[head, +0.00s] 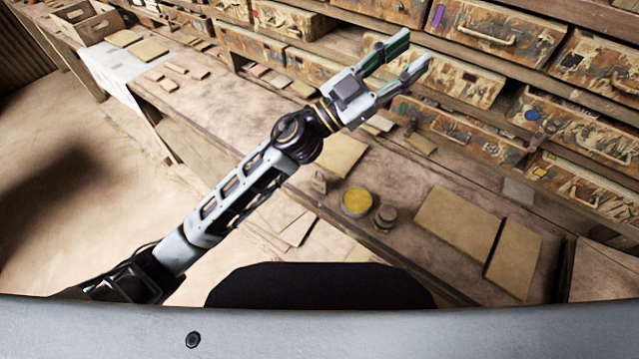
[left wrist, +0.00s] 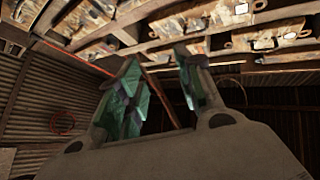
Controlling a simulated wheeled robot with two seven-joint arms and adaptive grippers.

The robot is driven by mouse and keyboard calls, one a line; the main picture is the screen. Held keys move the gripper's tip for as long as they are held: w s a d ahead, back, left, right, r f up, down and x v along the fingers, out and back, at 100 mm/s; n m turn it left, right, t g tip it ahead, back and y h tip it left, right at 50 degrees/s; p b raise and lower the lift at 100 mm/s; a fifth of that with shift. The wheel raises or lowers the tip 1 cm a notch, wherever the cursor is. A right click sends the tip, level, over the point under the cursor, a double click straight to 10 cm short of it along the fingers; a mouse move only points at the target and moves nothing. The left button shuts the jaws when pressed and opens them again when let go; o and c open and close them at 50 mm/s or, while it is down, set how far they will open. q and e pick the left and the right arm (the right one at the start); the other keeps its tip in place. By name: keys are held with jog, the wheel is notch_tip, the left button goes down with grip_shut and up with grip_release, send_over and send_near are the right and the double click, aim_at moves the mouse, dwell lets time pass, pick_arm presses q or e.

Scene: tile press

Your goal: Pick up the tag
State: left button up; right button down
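I cannot tell for sure which thing is the tag. A small purple piece (head: 438,15) shows on a drawer front at the top of the head view, and a round blue piece (head: 532,115) shows on a drawer front at the right. My left gripper (head: 410,57) is raised in front of the drawers, its green-padded fingers apart with nothing seen between them. The left wrist view also shows the left gripper (left wrist: 158,75) open and empty. My right gripper is in neither view.
The wooden bench (head: 235,125) runs below the drawers (head: 495,35). On it are a round tin with yellow contents (head: 356,201), a small dark pot (head: 385,217), flat tan boards (head: 457,222) and several small tiles. A wooden crate (head: 88,20) stands at the far left.

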pick_arm(q)
jog(key=s+d+f+m+g+y, duration=0.25)
jog(key=s+d+m+g, duration=0.55)
jog(key=g, duration=0.5)
jog(key=t+y, duration=0.4)
jog(key=y, duration=1.6)
send_over(318, 180)
notch_tip(318, 180, down, 20)
jog(key=shift+f+n+h, duration=0.1)
jog(key=shift+n+h, duration=0.15)
jog(key=shift+n, duration=0.15)
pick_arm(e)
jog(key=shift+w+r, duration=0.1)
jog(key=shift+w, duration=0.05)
pick_arm(q)
jog(key=shift+f, duration=0.1)
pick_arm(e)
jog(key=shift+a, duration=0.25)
